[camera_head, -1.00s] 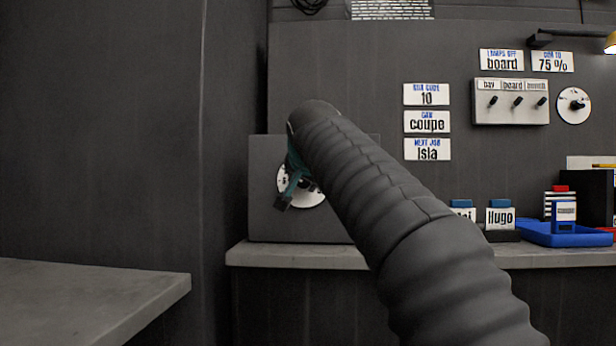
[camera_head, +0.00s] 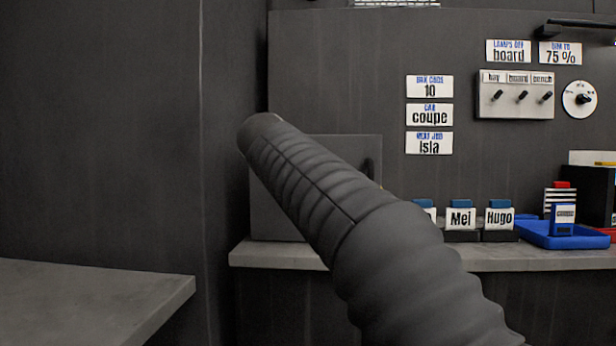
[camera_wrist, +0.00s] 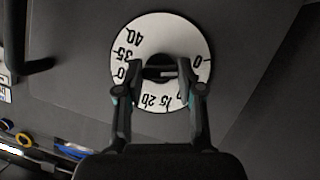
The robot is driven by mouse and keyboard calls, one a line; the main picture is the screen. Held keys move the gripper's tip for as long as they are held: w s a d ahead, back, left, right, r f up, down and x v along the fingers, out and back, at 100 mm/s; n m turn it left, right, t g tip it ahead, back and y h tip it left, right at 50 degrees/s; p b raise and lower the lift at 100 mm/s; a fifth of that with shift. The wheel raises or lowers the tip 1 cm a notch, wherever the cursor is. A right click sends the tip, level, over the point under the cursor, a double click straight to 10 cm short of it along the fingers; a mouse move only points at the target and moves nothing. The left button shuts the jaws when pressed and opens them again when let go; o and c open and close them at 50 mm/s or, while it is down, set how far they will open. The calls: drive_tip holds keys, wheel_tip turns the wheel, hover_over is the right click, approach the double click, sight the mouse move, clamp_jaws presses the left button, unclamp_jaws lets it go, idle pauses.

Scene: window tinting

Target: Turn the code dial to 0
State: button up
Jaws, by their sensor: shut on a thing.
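The code dial (camera_wrist: 158,28) is a white disc with black numbers such as 40, 35, 20, 15 and 0, seen upside down in the wrist view. A dark knob (camera_wrist: 158,72) is at its centre. My gripper (camera_wrist: 161,66) has a finger on each side of the knob and is shut on it. The fingers cover part of the lower numbers, and which number the knob points to cannot be read. In the head view my arm hides the dial and gripper; only the grey box (camera_head: 275,217) that carries the dial shows.
The box stands on a grey bench (camera_head: 275,256) against the wall, with a dark handle (camera_head: 368,168) on its front. A wall card (camera_head: 429,87) reads 10. Name holders (camera_head: 461,218), a blue tray (camera_head: 565,238) and a switch panel (camera_head: 515,98) are to the right.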

drive_tip(key=shift+n+h, duration=0.3)
drive_tip(key=shift+n, duration=0.2)
drive_tip(key=shift+f, duration=0.1)
drive_tip(key=o, duration=1.2)
drive_tip(key=shift+c, duration=0.2)
drive_tip(key=v, duration=1.2)
drive_tip(key=shift+a, duration=0.15)
